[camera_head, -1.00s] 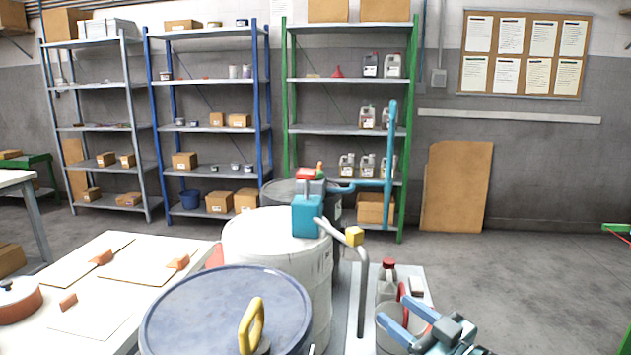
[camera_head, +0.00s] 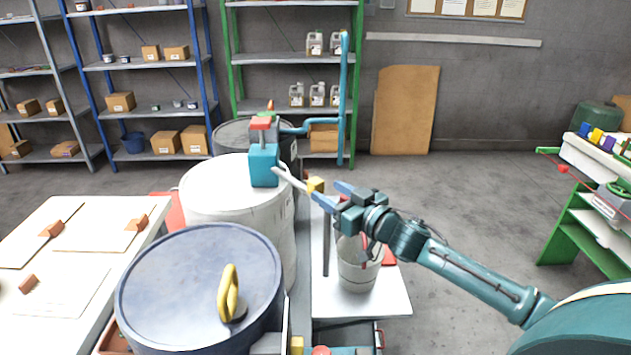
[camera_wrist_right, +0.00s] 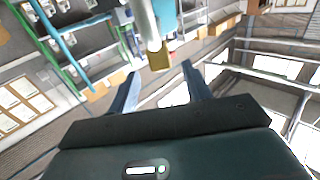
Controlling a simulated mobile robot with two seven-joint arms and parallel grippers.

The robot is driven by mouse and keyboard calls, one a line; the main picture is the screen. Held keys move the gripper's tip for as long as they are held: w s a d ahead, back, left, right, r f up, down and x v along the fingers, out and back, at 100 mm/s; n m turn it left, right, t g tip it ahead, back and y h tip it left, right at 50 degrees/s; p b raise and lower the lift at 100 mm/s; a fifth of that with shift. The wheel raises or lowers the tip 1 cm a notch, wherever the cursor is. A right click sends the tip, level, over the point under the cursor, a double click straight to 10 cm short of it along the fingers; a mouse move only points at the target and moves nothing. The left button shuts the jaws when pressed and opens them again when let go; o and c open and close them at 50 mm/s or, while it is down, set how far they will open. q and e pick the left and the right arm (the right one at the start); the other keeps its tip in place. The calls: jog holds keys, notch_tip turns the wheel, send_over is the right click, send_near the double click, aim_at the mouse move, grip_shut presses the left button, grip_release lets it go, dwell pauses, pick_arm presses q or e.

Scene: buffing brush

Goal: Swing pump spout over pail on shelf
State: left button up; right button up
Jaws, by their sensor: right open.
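The teal pump (camera_head: 264,165) with a red top stands on a white drum (camera_head: 232,215). Its grey spout (camera_head: 290,178) reaches right, carries a yellow block (camera_head: 316,185) and bends down. A pale pail (camera_head: 358,268) stands on the low light shelf (camera_head: 385,300), right of the spout's down pipe (camera_head: 327,245). My right gripper (camera_head: 335,196) is open close beside the yellow block. In the right wrist view, the block (camera_wrist_right: 159,60) lies between the finger lines, at or just beyond the tips; contact cannot be told. My left gripper is out of view.
A blue-topped drum (camera_head: 198,285) with a yellow handle stands in front. A blue pipe (camera_head: 344,110) rises behind the pump. A white table (camera_head: 60,285) is at left, a green rack (camera_head: 575,235) at right. The floor between shelf and rack is clear.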

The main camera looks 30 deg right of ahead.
aim_at(320, 186)
jog(key=x, duration=0.5)
jog(key=shift+w+a+p, duration=0.1)
jog(key=shift+w+p, duration=0.2)
jog(key=shift+w, duration=0.05)
jog(key=shift+c, duration=0.6)
grip_shut()
